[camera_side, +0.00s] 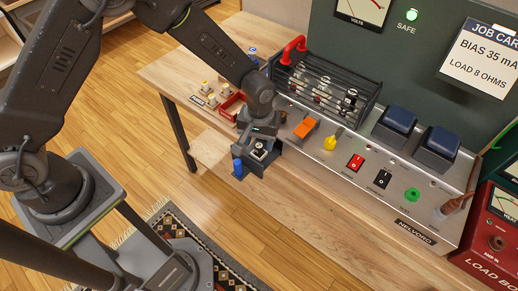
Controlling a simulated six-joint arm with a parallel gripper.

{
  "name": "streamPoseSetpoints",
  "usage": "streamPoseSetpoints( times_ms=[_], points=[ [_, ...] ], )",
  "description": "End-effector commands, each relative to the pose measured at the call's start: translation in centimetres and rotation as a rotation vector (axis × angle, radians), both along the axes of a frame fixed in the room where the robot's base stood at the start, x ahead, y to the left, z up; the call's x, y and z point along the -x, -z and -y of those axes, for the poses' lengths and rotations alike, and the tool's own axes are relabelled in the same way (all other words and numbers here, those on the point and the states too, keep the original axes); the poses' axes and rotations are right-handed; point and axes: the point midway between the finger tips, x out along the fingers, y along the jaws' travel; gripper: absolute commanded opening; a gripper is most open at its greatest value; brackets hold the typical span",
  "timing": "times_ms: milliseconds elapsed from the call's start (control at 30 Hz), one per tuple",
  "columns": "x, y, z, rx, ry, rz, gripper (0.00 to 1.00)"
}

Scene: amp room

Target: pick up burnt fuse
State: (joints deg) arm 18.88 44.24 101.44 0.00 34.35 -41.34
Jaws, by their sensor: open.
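My gripper (258,153) points down at the front edge of the wooden bench, at the left front of the metal amp chassis (335,150). It is open, and I see nothing held in it. A small blue piece (238,168) shows at its lower left; I cannot tell whether it touches the gripper. I cannot make out a burnt fuse; the gripper and wrist cover part of the chassis front and bench. A shallow red tray (233,103) lies on the bench just left of my wrist, its contents unclear.
The chassis carries a caged row of glass tubes (320,85), a red handle (292,48), an orange switch (305,127) and a yellow knob (330,143). The bench front right (320,215) is clear. A red load box (490,250) stands right.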

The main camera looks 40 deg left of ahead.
Motion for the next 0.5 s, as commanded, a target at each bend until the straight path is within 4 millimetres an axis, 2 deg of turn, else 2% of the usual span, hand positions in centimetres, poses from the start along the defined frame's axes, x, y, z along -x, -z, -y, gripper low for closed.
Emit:
streamPoseSetpoints(
  times_ms=[100,200,467,500],
  points=[
    [0.0,1.9,-0.1,-0.001,0.0,-0.003,0.52],
    [0.0,2.7,-0.1,-0.001,0.0,-0.001,0.52],
    [-0.1,2.9,-0.1,0.0,-0.001,-0.001,0.52],
    [-0.1,2.9,-0.1,0.0,-0.001,-0.001,0.49]
  ],
)
